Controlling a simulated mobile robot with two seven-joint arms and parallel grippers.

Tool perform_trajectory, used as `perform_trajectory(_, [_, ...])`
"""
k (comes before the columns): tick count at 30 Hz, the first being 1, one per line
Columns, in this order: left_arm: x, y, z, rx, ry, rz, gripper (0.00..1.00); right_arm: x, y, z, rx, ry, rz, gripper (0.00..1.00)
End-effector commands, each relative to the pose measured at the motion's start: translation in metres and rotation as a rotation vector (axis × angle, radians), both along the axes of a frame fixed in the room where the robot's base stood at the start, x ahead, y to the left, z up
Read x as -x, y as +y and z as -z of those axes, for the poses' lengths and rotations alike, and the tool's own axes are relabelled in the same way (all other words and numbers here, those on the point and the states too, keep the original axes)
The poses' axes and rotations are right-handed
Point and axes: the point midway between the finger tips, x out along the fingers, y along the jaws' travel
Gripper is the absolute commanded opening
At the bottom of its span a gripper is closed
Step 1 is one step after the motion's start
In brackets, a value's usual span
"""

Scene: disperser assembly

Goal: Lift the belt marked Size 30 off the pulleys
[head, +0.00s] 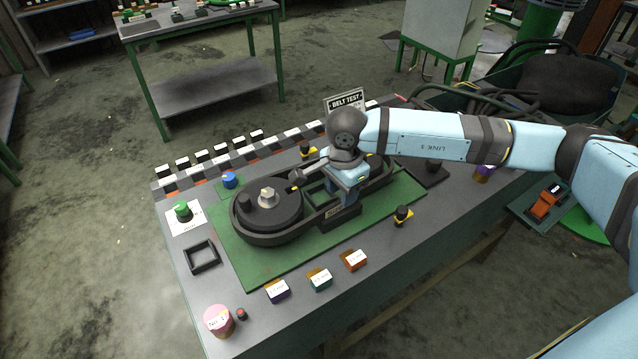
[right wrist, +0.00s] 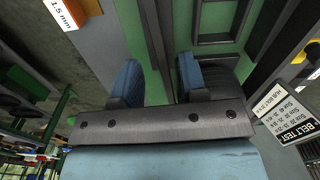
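A black belt (head: 243,234) lies as a long loop around the pulleys on the green mat. The large dark left pulley (head: 275,216) has a silver hex nut at its centre. The right pulley is mostly hidden by my arm. A small dark label (head: 342,211), its text too small to read, sits on the belt's near run. My left gripper is not in view.
A BELT TEST sign (head: 346,101) stands behind.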

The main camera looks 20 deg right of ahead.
Motion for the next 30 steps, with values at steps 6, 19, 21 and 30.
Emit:
perform_trajectory(6, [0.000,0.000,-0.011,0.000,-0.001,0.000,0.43,0.000,0.001,0.030,-0.001,0.004,0.001,0.39])
perform_trajectory(19, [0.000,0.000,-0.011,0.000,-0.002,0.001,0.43,-0.001,0.001,0.037,-0.002,0.000,0.001,0.12])
perform_trajectory(21, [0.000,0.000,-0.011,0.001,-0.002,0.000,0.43,-0.001,0.001,0.037,-0.002,0.000,0.001,0.00])
perform_trajectory(30, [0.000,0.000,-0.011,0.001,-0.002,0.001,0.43,-0.001,0.001,0.036,-0.002,-0.001,0.001,0.00])
